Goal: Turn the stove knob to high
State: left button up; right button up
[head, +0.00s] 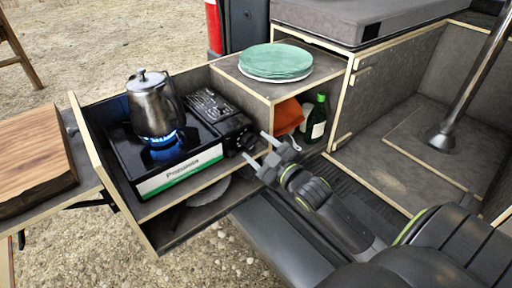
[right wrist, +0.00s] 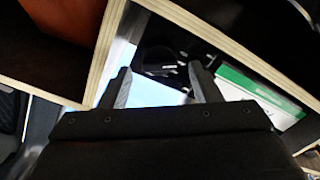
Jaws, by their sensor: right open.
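The stove (head: 180,165) is a black camping burner with a white and green front label, sitting in the pulled-out drawer. Blue flame burns under a metal kettle (head: 153,105) on it. The dark stove knob (head: 246,141) is at the stove's right front end. My right gripper (head: 258,148) is open, its two fingertips close to the knob; I cannot tell whether they touch it. In the right wrist view the open fingers (right wrist: 163,86) point at a dark round part, probably the knob (right wrist: 160,60), with the green label to the right. My left gripper is not in view.
A wooden shelf box with green plates (head: 275,62) stands behind the knob. An orange cloth (head: 288,116) and a green bottle (head: 316,118) are inside it. The drawer's wooden edges lie close to my right gripper. A wooden board (head: 35,150) is at left.

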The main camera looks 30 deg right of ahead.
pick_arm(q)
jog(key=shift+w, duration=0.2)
pick_arm(e)
jog(key=shift+w, duration=0.75)
jog(key=c, duration=1)
jog(key=shift+r+p, duration=0.15)
jog(key=shift+p, duration=0.15)
jog(key=shift+r+m+p, duration=0.1)
jog(key=shift+m+p, duration=1.75)
jog(key=shift+m, duration=0.15)
jog(key=shift+f+m, duration=0.2)
jog(key=shift+m, duration=0.5)
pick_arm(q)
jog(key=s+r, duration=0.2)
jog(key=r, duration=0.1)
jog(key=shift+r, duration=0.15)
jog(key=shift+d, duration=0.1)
